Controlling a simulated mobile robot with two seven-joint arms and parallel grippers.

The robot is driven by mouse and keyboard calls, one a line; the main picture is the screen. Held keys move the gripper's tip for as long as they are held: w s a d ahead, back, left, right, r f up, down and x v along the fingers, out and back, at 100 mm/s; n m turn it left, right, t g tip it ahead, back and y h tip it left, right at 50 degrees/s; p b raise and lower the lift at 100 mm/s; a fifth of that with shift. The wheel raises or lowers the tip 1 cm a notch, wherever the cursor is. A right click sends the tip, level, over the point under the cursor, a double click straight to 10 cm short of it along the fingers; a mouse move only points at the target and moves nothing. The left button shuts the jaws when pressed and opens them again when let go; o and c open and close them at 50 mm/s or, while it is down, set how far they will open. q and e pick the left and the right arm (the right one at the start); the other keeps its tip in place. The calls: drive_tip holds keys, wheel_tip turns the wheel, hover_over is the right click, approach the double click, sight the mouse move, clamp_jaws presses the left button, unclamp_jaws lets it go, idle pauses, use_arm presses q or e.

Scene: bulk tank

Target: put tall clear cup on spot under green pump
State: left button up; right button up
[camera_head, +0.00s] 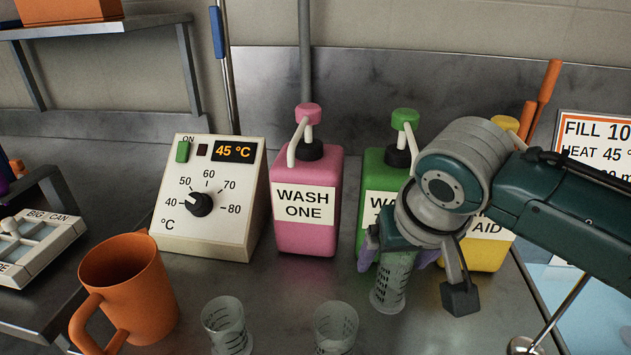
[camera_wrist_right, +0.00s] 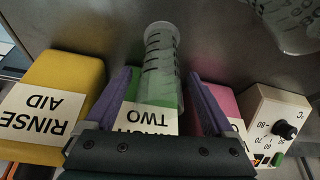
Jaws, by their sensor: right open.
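The tall clear cup (camera_head: 388,289) with dark graduation marks stands on the steel counter in front of the green pump bottle (camera_head: 371,192), labelled TWO in the wrist view. My right gripper (camera_head: 396,256) is over the cup's upper part, with its purple fingers open on either side. In the right wrist view the cup (camera_wrist_right: 161,62) lies between the open fingers, with a gap visible. The spot under the green pump is hidden by my right arm and the cup. I cannot tell if the cup is exactly on it. My left gripper is not in view.
Two other clear cups (camera_head: 226,325) (camera_head: 336,328) stand at the front. A pink WASH ONE bottle (camera_head: 306,235) and a yellow RINSE AID bottle (camera_head: 488,256) flank the green one. A temperature box (camera_head: 232,230) and orange jug (camera_head: 125,275) stand left.

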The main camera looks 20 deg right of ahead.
drive_tip(key=p+v, duration=0.2)
drive_tip(key=v, duration=0.7)
drive_tip(key=s+a+n+y, duration=0.1)
drive_tip(key=s+a+n, duration=0.1)
drive_tip(key=s, duration=0.6)
drive_tip(key=s+a+n+g, duration=0.1)
drive_tip(key=s+n, duration=0.3)
drive_tip(key=s, duration=0.5)
drive_tip(key=shift+a+f+y, duration=0.4)
drive_tip(key=shift+a+f, duration=0.05)
drive_tip(key=shift+a, duration=0.3)
drive_tip(key=shift+s, duration=0.1)
